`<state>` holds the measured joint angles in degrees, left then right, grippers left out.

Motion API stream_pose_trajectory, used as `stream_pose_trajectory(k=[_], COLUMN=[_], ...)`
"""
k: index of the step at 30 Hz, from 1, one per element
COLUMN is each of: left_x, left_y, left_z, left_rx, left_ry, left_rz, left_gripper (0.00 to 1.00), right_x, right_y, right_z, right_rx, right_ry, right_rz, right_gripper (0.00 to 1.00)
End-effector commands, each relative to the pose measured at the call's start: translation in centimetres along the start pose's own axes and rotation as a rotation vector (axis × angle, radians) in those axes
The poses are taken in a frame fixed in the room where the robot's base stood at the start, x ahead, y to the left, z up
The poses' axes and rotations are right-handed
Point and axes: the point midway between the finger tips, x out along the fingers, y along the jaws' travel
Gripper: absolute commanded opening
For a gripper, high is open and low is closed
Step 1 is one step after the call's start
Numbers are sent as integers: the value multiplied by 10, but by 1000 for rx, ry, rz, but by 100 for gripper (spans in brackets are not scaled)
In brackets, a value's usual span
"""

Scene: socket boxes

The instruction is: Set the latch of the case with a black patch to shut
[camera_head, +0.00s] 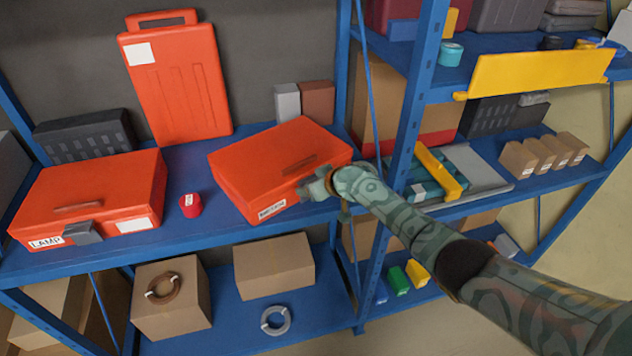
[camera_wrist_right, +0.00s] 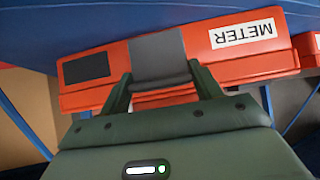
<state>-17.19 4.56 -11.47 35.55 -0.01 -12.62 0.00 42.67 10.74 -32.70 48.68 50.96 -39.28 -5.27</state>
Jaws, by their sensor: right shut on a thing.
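The case with the black patch (camera_wrist_right: 86,68) is the orange-red METER case (camera_wrist_right: 200,50), seen upside down in the right wrist view. In the head view this case (camera_head: 275,158) lies flat, turned at an angle, on the blue shelf. Its grey latch (camera_wrist_right: 158,58) sits between the patch and the METER label (camera_wrist_right: 243,33). My right gripper (camera_wrist_right: 160,85) is shut on the latch, one finger on each side. In the head view my right gripper (camera_head: 316,187) covers the latch and patch. I cannot tell the latch's exact angle. My left gripper is not in view.
The LAMP case (camera_head: 95,195) with a grey latch (camera_head: 83,232) and white patch lies at the left. Another orange-red case (camera_head: 178,90) stands upright behind. A red roll (camera_head: 190,205) sits between. A blue rack post (camera_head: 405,130) stands right of the METER case, close to my arm.

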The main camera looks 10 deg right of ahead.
Motion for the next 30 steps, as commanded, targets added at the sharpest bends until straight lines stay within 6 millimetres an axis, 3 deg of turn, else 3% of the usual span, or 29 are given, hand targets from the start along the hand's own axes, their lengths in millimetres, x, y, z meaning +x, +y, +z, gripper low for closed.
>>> stream_pose_trajectory(k=[16, 17, 18, 30], left_x=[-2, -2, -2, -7], left_y=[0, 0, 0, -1], left_z=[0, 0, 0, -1], left_rx=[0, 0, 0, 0], left_ry=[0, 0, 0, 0], left_rz=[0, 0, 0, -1], left_gripper=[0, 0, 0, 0], right_x=[1, 1, 1, -5], right_y=[0, 0, 0, 0], right_z=[-3, -3, -3, -3], right_rx=[1, 1, 1, 0], right_ry=[-20, -20, -20, -21], right_rz=[0, 0, 0, 0], right_gripper=[41, 72, 83, 85])
